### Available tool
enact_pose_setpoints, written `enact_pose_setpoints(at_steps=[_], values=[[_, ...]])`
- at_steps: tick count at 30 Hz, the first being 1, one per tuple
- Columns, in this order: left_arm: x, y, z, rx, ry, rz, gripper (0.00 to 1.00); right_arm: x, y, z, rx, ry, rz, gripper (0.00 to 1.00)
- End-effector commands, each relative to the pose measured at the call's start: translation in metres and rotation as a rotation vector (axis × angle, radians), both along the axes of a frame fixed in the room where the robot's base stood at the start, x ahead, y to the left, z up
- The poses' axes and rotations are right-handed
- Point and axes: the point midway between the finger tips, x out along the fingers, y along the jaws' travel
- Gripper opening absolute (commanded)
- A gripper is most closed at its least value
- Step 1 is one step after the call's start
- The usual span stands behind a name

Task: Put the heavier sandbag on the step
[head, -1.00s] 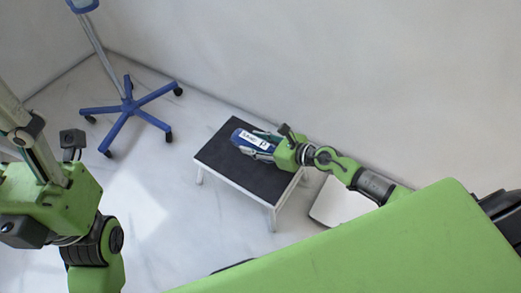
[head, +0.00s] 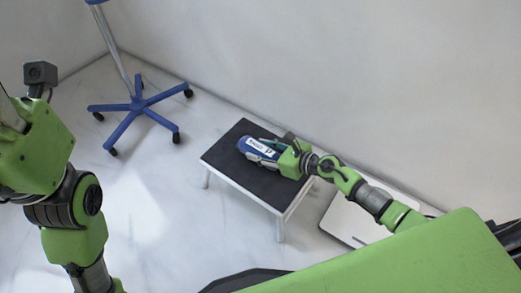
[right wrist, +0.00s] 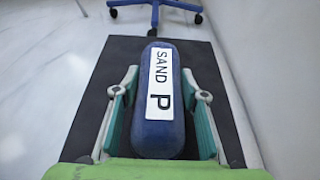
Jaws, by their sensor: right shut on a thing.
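A blue sandbag (head: 249,146) with a white label lies on the black top of the step (head: 224,160). In the right wrist view the sandbag (right wrist: 157,135) shows the words "SAND" and "P", lying lengthwise on the step (right wrist: 205,65). My right gripper (head: 263,152) is shut on the sandbag, one finger along each side; both fingers also show in the right wrist view (right wrist: 160,92). My left arm is at the left edge of the head view; its fingers are not clearly visible. No second sandbag is in view.
A blue wheeled stand base (head: 137,104) with a metal pole is on the floor behind and left of the step. A white flat-topped object (head: 350,221) is right of the step, partly hidden by my right arm. The wall runs close behind.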

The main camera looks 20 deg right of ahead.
Motion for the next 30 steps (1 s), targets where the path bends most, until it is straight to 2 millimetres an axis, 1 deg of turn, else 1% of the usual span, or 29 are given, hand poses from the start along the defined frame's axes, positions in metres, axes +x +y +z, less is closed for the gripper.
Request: enact_pose_setpoints(at_steps=[1, 6, 12, 13, 15, 24, 27, 28, 30], values=[[-0.001, 0.0, 0.001, 0.0, -0.004, 0.0, 0.56, 0.003, 0.0, 0.004, 0.004, -0.008, -0.002, 0.0], [-0.001, 0.0, 0.002, 0.001, -0.003, 0.0, 0.56, 0.003, 0.0, 0.004, 0.004, -0.008, -0.002, 0.0], [-0.001, 0.0, 0.0, 0.001, -0.006, 0.001, 0.56, 0.002, 0.0, 0.001, 0.004, -0.008, -0.002, 0.0], [-0.002, -0.001, 0.001, 0.001, -0.009, 0.0, 0.56, 0.0, 0.0, -0.004, 0.0, 0.0, 0.0, 0.42], [-0.002, -0.001, 0.002, 0.001, -0.009, 0.0, 0.56, 0.0, 0.0, -0.003, 0.0, 0.0, 0.0, 0.56], [-0.001, -0.001, 0.002, 0.002, -0.008, 0.001, 0.56, 0.0, 0.0, -0.003, 0.0, 0.0, 0.0, 0.56], [-0.002, -0.001, 0.004, 0.001, -0.01, 0.0, 0.56, 0.0, 0.0, 0.0, 0.0, 0.0, 0.0, 0.56], [-0.002, 0.0, 0.005, 0.0, -0.01, -0.001, 0.56, -0.001, -0.001, 0.001, -0.001, 0.001, 0.0, 0.56], [-0.003, 0.0, 0.007, -0.001, -0.011, -0.001, 0.56, -0.009, -0.007, 0.003, -0.002, 0.004, 0.0, 0.56]])
